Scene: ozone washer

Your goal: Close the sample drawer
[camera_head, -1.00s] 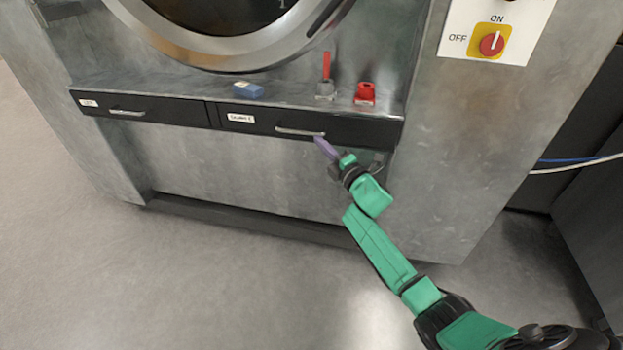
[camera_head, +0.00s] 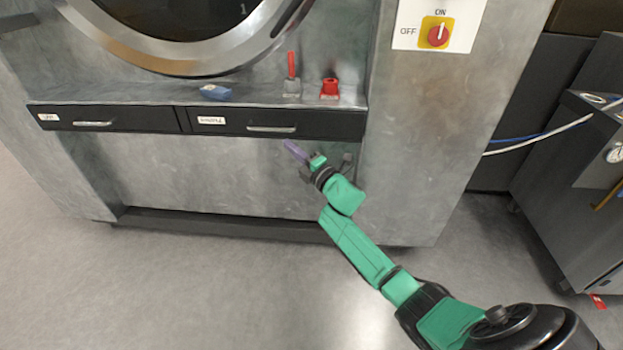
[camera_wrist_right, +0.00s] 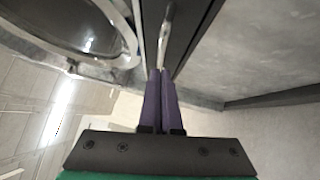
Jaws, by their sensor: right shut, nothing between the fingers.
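Two black drawers sit side by side under the ledge of the grey machine. The right drawer (camera_head: 240,122) has a white label, too blurred to read surely, and a silver handle (camera_head: 272,129). Its front looks level with the left drawer (camera_head: 145,118). My right gripper (camera_head: 289,145) is shut and empty, its purple fingers just below the right part of that handle, with a small gap in the head view. In the right wrist view my shut fingers (camera_wrist_right: 160,72) point toward the handle (camera_wrist_right: 165,30) on the dark drawer front. My left gripper is not in view.
A round door (camera_head: 190,60) is above. An OFF/ON switch (camera_head: 438,33) is at upper right. Open floor (camera_head: 170,290) lies in front.

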